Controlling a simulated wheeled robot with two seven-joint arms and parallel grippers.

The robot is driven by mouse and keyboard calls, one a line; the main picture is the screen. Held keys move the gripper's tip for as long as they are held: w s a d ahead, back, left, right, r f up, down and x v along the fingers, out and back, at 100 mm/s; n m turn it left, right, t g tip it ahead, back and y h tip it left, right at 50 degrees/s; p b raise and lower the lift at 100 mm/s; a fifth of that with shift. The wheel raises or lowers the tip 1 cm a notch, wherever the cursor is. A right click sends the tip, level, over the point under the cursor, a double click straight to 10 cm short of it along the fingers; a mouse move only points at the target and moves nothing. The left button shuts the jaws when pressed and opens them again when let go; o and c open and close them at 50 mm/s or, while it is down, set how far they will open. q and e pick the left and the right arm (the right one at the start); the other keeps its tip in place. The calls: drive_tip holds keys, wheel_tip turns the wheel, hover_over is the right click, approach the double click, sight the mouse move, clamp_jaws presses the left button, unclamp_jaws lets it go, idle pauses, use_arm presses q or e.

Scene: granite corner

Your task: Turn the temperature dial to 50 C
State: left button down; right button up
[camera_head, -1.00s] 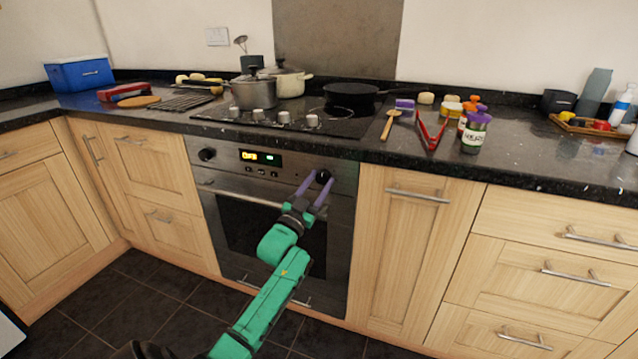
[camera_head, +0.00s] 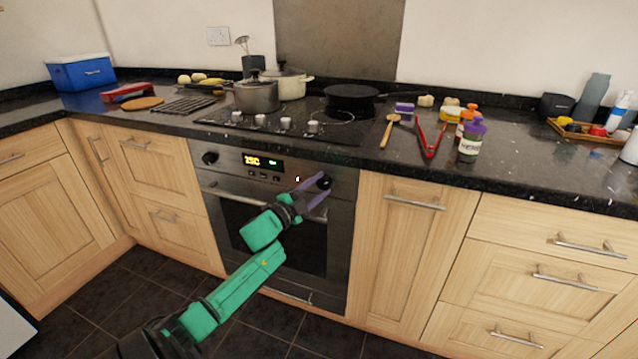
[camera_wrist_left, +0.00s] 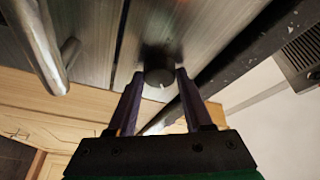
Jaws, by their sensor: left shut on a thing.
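The temperature dial (camera_head: 324,182) is a round black knob at the right end of the oven's control panel. My left gripper (camera_head: 318,186), with purple fingers, is shut on it. In the left wrist view the dial (camera_wrist_left: 158,77) sits between the two fingertips (camera_wrist_left: 159,73), with a small white mark on its lower face. The oven display (camera_head: 263,160) shows lit yellow characters that look like 25C, though small, and a small green sign. My right gripper is not in view.
A second black knob (camera_head: 210,158) is at the panel's left end. The oven door handle (camera_head: 240,194) runs below the panel. The dark countertop (camera_head: 400,165) overhangs above, with pots, a pan, red tongs (camera_head: 430,138) and jars. The floor in front is clear.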

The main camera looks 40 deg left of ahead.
use_arm(q)
drive_tip(key=shift+m+g, duration=0.3)
drive_tip(key=shift+m, duration=0.3)
drive_tip(key=shift+p, duration=0.4)
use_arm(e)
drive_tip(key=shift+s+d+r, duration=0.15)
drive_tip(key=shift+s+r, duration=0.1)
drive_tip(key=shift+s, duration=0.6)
use_arm(q)
drive_tip(key=shift+m, duration=0.3)
drive_tip(key=shift+c, duration=1.5)
unclamp_jaws()
drive_tip(key=s+a+f+p, duration=0.1)
drive_tip(key=s, duration=1.3)
drive_tip(key=shift+s, duration=0.25)
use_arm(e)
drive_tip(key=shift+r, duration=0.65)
